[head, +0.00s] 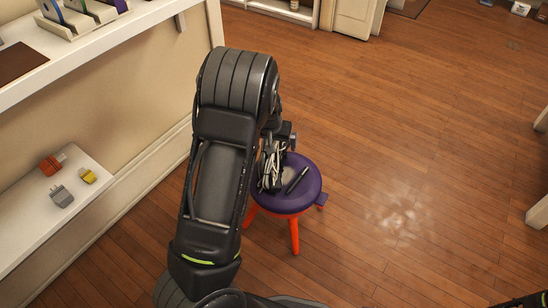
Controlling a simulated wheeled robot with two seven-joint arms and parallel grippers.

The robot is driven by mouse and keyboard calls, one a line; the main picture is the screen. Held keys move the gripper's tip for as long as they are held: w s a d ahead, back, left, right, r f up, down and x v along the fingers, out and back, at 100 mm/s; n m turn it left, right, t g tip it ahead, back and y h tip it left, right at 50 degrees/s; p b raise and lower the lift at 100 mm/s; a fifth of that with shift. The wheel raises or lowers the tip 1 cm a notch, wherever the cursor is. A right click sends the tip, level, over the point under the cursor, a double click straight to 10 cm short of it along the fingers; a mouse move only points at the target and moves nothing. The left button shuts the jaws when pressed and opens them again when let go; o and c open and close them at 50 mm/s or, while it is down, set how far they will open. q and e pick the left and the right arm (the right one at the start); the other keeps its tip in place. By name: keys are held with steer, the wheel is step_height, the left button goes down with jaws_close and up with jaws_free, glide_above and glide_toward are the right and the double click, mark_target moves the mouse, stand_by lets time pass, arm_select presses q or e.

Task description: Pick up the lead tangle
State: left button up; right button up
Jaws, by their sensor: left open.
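The lead tangle (268,172), a bunch of pale looped cables, shows on the left part of a round purple stool top (308,178) with orange legs. My left arm covers its left side, so only part of it can be seen. My left gripper (277,145) is open and sits at the far side of the tangle, over the stool, mostly hidden behind my own forearm. I cannot tell whether its fingers touch the cables.
A black pen-like stick (297,180) lies on the stool beside the tangle. At left, a low white shelf (22,225) holds an orange plug (51,165), a yellow plug (87,176) and a grey plug (61,196). Wooden floor (420,130) right of the stool is clear.

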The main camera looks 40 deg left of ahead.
arm_select(q)
steer(key=b+x, duration=0.3)
steer(key=x, duration=0.2)
steer(key=shift+s+f, duration=0.15)
steer(key=shift+f, duration=0.05)
steer(key=shift+r, duration=0.1)
steer(key=shift+c, duration=0.4)
steer(key=c, duration=2)
steer(key=shift+o, duration=0.2)
steer(key=shift+r, duration=0.15)
